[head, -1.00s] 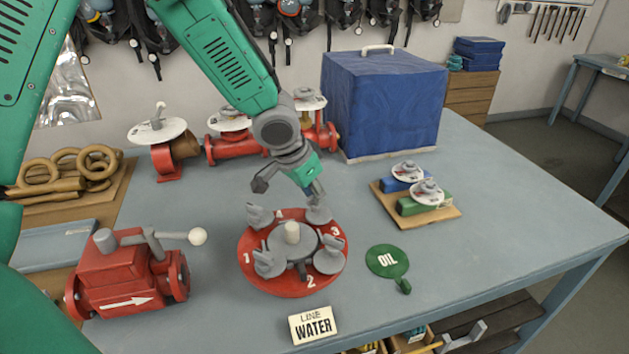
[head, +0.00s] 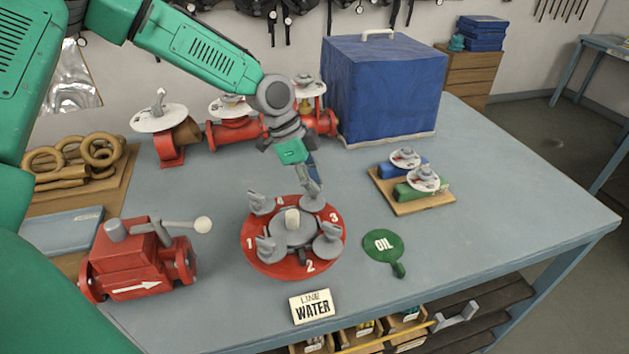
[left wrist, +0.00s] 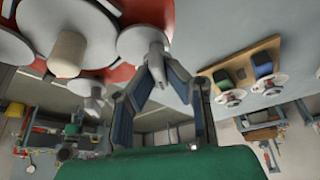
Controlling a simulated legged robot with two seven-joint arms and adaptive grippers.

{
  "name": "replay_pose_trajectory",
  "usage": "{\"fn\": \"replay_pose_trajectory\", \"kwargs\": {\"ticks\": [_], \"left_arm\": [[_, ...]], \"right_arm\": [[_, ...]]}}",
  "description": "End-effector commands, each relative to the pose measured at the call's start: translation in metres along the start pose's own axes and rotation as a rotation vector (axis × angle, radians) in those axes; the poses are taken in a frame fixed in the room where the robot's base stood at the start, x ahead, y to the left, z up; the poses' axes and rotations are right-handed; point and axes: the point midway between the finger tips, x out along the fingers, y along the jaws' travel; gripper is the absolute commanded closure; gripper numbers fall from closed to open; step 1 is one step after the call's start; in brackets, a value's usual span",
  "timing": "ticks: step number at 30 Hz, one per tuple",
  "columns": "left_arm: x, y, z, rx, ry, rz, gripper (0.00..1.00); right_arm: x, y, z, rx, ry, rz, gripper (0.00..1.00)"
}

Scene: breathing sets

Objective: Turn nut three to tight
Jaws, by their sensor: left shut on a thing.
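A red round plate (head: 258,262) numbered 1 to 4 lies on the table with a grey hub and pale centre knob (head: 292,219). Several grey wing nuts stand around it. Nut three (head: 313,203) is the far right one, beside the number 3. My left gripper (head: 314,187) comes down on it from above, its fingers partly hiding its wing. In the left wrist view the fingertips (left wrist: 154,72) are closed on the wing of this nut (left wrist: 143,42). The other nuts stand free. My right gripper is out of view.
A red valve (head: 140,262) with a lever stands left. A wooden board with two small valves (head: 412,207) and a blue box (head: 382,95) are at right and behind.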

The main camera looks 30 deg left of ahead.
Motion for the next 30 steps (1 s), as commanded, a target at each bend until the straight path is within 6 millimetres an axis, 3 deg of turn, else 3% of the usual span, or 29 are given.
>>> {"fn": "replay_pose_trajectory", "kwargs": {"ticks": [12, 29, 30], "left_arm": [[-0.0008, -0.0036, 0.0008, 0.184, -0.001, 0.068, 1.0], [-0.0012, -0.0041, 0.0006, 0.213, -0.002, 0.078, 1.0], [-0.0012, -0.0041, 0.0006, 0.213, -0.002, 0.078, 0.82]], "right_arm": [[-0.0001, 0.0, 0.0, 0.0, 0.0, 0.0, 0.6], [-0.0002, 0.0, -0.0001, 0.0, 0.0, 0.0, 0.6], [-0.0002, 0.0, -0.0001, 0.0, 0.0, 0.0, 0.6]]}}
